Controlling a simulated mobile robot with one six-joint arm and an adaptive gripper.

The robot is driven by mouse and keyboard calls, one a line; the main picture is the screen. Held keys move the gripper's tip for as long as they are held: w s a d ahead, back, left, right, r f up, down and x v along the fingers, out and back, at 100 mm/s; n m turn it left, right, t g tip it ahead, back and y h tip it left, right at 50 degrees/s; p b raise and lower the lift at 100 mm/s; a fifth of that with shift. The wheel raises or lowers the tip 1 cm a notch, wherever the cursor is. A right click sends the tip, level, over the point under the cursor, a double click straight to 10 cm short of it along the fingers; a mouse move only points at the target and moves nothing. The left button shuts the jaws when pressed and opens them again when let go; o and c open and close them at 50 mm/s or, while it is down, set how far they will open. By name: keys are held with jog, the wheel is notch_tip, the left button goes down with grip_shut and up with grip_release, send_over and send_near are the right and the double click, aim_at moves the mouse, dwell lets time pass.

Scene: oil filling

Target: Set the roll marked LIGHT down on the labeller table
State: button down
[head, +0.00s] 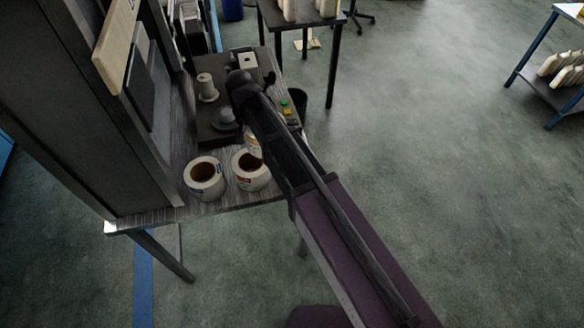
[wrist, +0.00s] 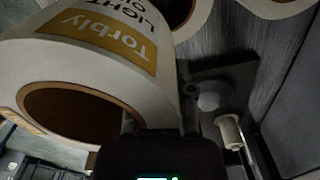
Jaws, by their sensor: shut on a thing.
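The roll marked LIGHT (wrist: 100,42) fills the upper left of the wrist view, white with a yellow "Torbly" label and a brown core. My gripper (wrist: 158,120) is shut on its wall. In the head view, a small part of the held roll (head: 253,146) shows beside my arm, which hides the rest and the gripper. The labeller table (head: 162,214) has a grey wood-look top; the roll is over it. I cannot tell whether the roll touches the top.
Two other white rolls, a left one (head: 204,178) and a right one (head: 250,170), stand at the table's front, close to the held roll. The dark labeller unit (head: 212,128) with its spindles is behind them. A tall dark cabinet (head: 150,150) bounds the left.

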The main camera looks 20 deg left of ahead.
jog(key=shift+d, duration=0.15)
jog(key=s+d+f+m+b, duration=0.1)
jog(key=s+d+f+b, duration=0.2)
jog(key=d, duration=0.6)
jog(key=s+d+f+b, duration=0.4)
jog(key=d+f+b, duration=0.2)
jog(key=d, duration=0.4)
jog(key=shift+s+m, duration=0.3)
jog(key=shift+m, duration=0.1)
jog(key=w+a, duration=0.3)
jog(key=w+a+f+b, duration=0.1)
jog(key=w+a, duration=0.2)
jog(key=a, duration=0.1)
jog(key=w+a, duration=0.3)
jog(key=w, duration=0.1)
jog(key=shift+w+a+f+b, duration=0.1)
jog(key=shift+a+f+b, duration=0.15)
jog(key=shift+b, duration=0.05)
jog(key=shift+w, duration=0.1)
jog(key=shift+w+a, duration=0.15)
jog(key=shift+a, duration=0.1)
jog(key=shift+w+a+f+b, duration=0.2)
jog(key=shift+f+b, duration=0.35)
jog(key=shift+f, duration=0.05)
jog(key=shift+f+b, duration=1.25)
jog(key=shift+b, duration=0.05)
